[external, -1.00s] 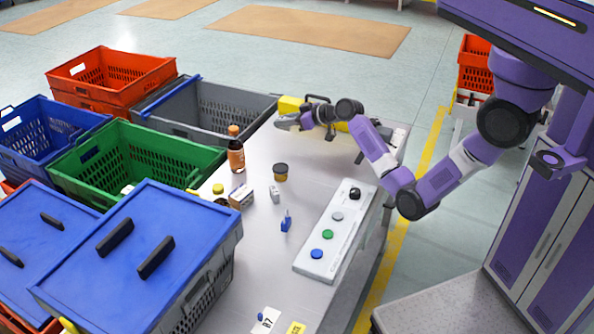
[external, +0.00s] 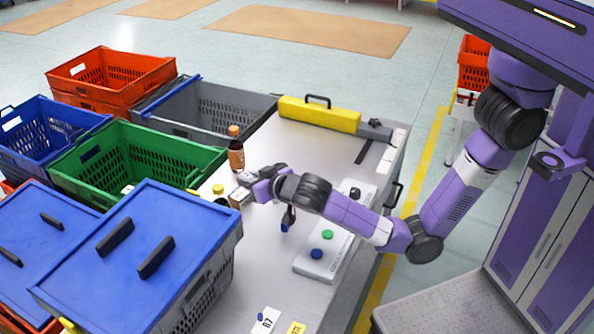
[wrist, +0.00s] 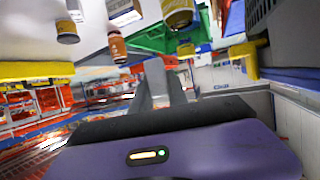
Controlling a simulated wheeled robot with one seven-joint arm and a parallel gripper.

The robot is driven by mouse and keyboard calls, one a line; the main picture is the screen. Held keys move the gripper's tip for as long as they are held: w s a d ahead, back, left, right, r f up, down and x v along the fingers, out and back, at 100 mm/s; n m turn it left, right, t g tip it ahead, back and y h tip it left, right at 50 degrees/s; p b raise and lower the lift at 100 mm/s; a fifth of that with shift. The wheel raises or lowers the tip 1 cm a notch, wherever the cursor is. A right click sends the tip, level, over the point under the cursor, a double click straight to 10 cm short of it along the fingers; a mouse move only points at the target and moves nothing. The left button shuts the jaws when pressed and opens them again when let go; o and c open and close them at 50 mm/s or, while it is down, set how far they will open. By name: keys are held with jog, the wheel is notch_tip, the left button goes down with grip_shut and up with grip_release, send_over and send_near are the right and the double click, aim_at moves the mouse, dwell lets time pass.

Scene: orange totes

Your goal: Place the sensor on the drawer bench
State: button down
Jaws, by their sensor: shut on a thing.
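My gripper (external: 247,181) is low over the left part of the pale bench (external: 262,254), beside the brown bottle (external: 236,156) and a small box. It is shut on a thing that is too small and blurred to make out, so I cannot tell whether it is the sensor. In the wrist view, the grey fingers (wrist: 162,82) reach forward, with the tilted bench top and its items above. The bench has a dark handle (external: 395,195) on its right side. My arm hides part of the bench and the button panel (external: 316,262).
A long yellow case (external: 320,115) lies along the far edge. A small blue object (external: 285,227) stands near the panel. Green crate (external: 135,155), grey crate (external: 205,108) and a blue-lidded crate (external: 135,255) border the left side.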

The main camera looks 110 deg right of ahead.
aim_at(259, 247)
jog(key=a+r, duration=0.1)
jog(key=a, duration=0.4)
notch_tip(259, 247, down, 19)
jog(key=shift+w+d, duration=0.1)
jog(key=shift+d, duration=0.05)
jog(key=shift+f, duration=0.1)
jog(key=c, duration=1.3)
grip_release()
jog(key=shift+r, duration=0.2)
jog(key=shift+g, duration=0.3)
jog(key=b+v, duration=0.1)
jog(key=v, duration=1.1)
jog(key=shift+f, duration=0.1)
